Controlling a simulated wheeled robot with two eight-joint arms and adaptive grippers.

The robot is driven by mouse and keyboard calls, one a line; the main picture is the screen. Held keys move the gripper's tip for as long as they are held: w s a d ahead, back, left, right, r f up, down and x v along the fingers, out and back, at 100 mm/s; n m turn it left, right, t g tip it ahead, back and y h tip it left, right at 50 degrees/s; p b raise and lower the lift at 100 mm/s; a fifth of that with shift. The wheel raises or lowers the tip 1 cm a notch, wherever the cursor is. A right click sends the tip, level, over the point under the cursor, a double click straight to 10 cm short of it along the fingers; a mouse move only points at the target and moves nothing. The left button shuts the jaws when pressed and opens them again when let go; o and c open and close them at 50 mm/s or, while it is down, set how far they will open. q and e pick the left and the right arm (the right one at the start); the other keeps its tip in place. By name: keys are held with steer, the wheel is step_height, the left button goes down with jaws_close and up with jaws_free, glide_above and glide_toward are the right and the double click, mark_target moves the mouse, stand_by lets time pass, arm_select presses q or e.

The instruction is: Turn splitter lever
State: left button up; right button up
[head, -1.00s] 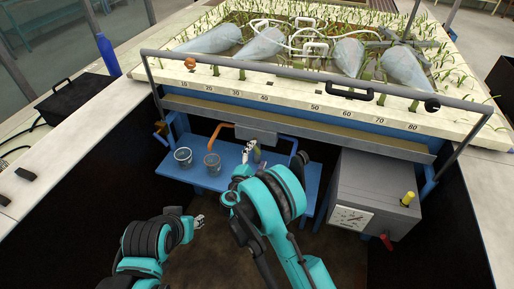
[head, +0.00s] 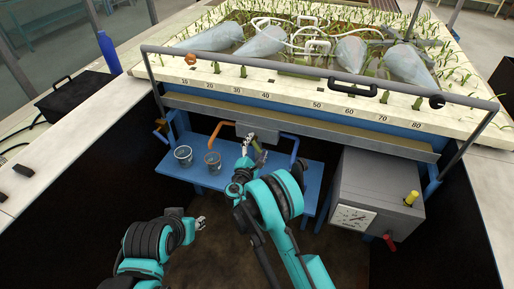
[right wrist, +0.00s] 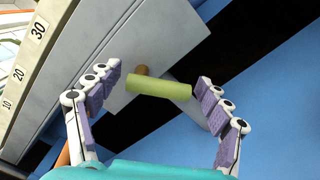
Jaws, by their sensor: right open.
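The splitter lever shows in the right wrist view as a pale yellow-green bar (right wrist: 158,90) on a short brown stem, in front of a grey panel. My right gripper (right wrist: 159,78) is open, with one finger on each side of the bar; I see no clear grip on it. In the head view my right gripper (head: 253,148) is under the flume's front edge, by the grey splitter box (head: 258,131), and the lever is mostly hidden there. My left gripper (head: 201,224) hangs low, away from the lever, too small to tell if open.
Two clear beakers (head: 183,153) stand on the blue shelf (head: 230,178) left of my right gripper. Orange pipe (head: 218,130) and blue pipe (head: 295,147) flank the splitter box. A grey box with a gauge (head: 378,195) is at right. A rail (head: 300,68) runs above.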

steer(key=c, duration=1.2)
steer(key=shift+o, duration=0.2)
steer(key=m, duration=0.3)
steer(key=shift+a+f, duration=0.15)
steer(key=shift+a, duration=0.1)
steer(key=shift+w+a+f+m, duration=0.1)
steer(key=shift+a+m, duration=0.05)
steer(key=shift+m, duration=0.75)
steer(key=shift+w+a+m, duration=0.1)
steer(key=shift+m, duration=0.8)
steer(key=o, duration=1.2)
steer(key=shift+c, duration=0.2)
